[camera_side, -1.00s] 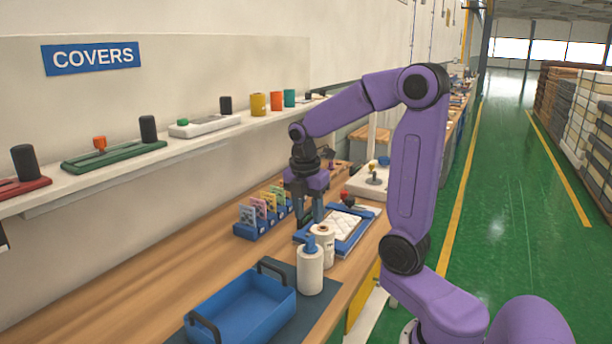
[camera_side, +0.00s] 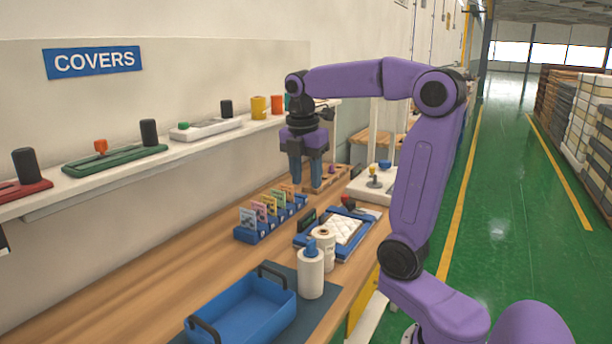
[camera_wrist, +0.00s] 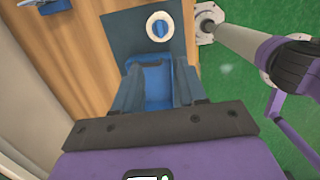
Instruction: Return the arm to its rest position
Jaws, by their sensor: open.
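My gripper (camera_side: 304,172) hangs from my purple arm with its fingers pointing down, above the workbench (camera_side: 150,268) in the side view. It is open, and nothing shows between its blue fingers. In the wrist view my gripper (camera_wrist: 157,80) has its two fingers apart, with the blue tray seen between and beyond them. The white quilted mattress piece (camera_side: 343,231) lies in a blue frame (camera_side: 313,241) on the bench, below and to the right of the fingers. It is clear of the gripper.
A rack of coloured cards (camera_side: 268,215) stands left of the frame. A wall shelf (camera_side: 120,175) holds several items. The green floor (camera_side: 500,210) is open at right.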

